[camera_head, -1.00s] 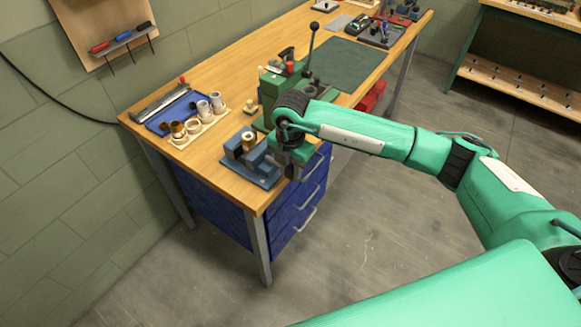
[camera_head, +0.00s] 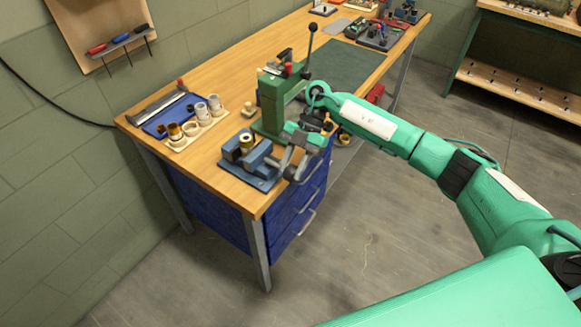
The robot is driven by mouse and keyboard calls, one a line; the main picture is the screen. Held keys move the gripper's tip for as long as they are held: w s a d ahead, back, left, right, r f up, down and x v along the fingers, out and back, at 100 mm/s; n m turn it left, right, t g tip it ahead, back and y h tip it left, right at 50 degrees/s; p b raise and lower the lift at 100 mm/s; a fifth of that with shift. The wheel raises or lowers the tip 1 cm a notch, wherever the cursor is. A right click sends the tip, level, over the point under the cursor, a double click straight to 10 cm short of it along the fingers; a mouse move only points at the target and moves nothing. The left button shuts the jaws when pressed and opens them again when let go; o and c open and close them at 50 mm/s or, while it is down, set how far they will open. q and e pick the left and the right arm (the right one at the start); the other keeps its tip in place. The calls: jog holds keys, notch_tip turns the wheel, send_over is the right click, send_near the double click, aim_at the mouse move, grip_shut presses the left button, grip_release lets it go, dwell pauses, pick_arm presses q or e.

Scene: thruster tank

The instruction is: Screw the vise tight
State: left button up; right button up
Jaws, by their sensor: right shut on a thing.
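The blue-grey vise (camera_head: 250,168) sits on the near right corner of the wooden workbench. A brass-coloured cylindrical part (camera_head: 246,142) stands upright between its jaws. My right gripper (camera_head: 287,165) is at the vise's right end, by the bench's front edge. It is shut on the vise's screw handle, which is mostly hidden by the fingers. I cannot tell from this view how tightly the jaws press on the part. My left gripper is not in view.
A green arbor press (camera_head: 272,105) with a black-knobbed lever stands right behind the vise, close to my right wrist. A wooden holder (camera_head: 197,130) with several cylindrical parts and a blue tray (camera_head: 165,115) lie to the left. Blue drawers (camera_head: 300,205) are below the bench edge.

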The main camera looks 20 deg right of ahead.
jog(key=g+y, duration=0.1)
jog(key=g+y+b, duration=0.1)
jog(key=y, duration=0.1)
jog(key=d+f+g+y+b, duration=0.1)
jog(key=shift+w, duration=0.1)
jog(key=shift+g+y, duration=0.3)
dwell(0.4)
jog(key=o, duration=0.8)
jog(key=shift+d, duration=0.1)
jog(key=shift+d+r, duration=0.1)
